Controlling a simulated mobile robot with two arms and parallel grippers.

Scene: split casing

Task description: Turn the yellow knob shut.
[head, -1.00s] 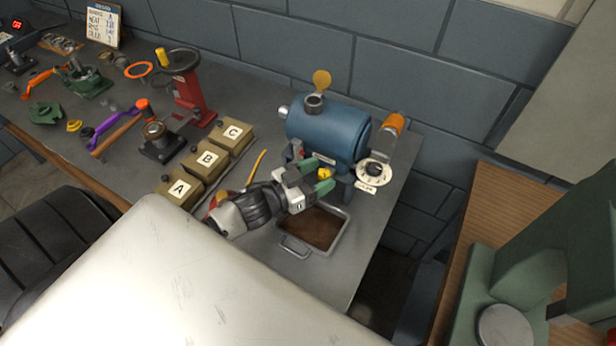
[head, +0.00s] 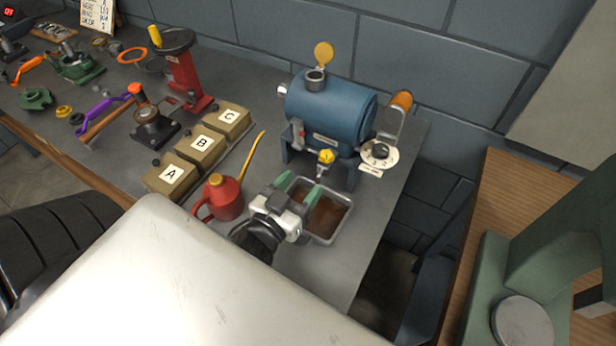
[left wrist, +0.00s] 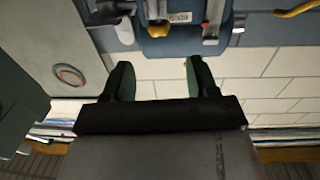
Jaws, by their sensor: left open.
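The yellow knob (head: 326,156) sits on a small spout low on the front of the blue tank (head: 328,112). In the left wrist view the knob (left wrist: 158,30) shows near the top, beyond my fingertips and between them in line. My left gripper (head: 298,187) is open and empty, with green fingertips. It is in front of the knob, over the left side of the metal tray, and apart from the knob. It also shows in the left wrist view (left wrist: 161,72). I cannot tell how far the knob is turned. My right gripper is out of view.
The metal tray (head: 346,222) with brown contents lies below the spout. A red oil can (head: 224,196) with a long yellow spout stands left of my gripper. Boxes A, B and C (head: 172,174) stand behind it.

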